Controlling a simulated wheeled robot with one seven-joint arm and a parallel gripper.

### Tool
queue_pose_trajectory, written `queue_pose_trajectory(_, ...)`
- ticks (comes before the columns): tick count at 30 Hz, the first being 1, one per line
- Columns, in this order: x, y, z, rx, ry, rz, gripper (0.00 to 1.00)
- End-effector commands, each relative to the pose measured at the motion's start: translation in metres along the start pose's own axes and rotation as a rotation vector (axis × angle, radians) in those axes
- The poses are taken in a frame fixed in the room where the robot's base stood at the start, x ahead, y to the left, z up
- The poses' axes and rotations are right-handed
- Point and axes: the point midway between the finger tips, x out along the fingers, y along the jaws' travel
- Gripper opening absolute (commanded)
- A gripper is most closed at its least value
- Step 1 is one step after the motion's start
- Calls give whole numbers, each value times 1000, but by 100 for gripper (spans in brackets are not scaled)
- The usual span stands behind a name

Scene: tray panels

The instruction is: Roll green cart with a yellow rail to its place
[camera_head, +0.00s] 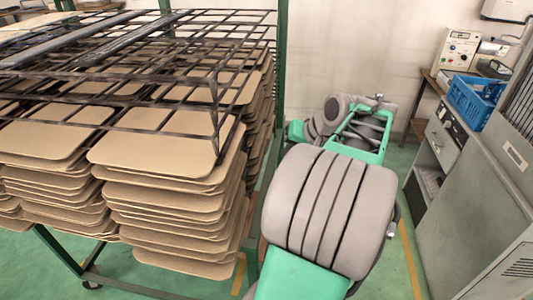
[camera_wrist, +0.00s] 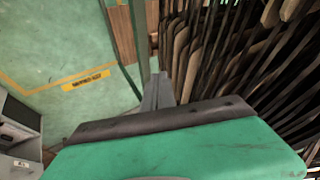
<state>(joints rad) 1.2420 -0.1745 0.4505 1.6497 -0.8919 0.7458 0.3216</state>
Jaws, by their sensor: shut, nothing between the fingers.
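A cart with a green frame (camera_head: 280,65) stands at the left in the head view, loaded with stacks of tan tray panels (camera_head: 165,150). A caster shows under its lower front frame. I cannot make out a yellow rail on it. In the wrist view, a green post (camera_wrist: 141,42) and many panel edges (camera_wrist: 215,45) fill the top middle and right. My gripper (camera_wrist: 158,78) is shut and empty, its grey fingers close to the post and panels in that picture. Whether they touch the post I cannot tell. In the head view my arm hides the area at the cart's right side.
A dark wire grid (camera_head: 140,65) lies on top of the panels. At the right stand grey cabinets (camera_head: 490,190) and a blue crate (camera_head: 472,100). Yellow lines mark the green floor (camera_wrist: 60,50), with a yellow label (camera_wrist: 86,80) on it. A pale wall closes the back.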

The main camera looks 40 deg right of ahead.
Motion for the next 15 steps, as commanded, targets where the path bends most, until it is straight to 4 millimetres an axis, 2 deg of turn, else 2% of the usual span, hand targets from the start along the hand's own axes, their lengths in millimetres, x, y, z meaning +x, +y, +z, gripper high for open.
queue_pose_trajectory(5, 28, 7, 0, 14, 1, 6, 0)
queue_pose_trajectory(14, 94, 8, 0, 14, 0, 8, 0)
queue_pose_trajectory(15, 94, -2, -2, 9, 4, 8, 0)
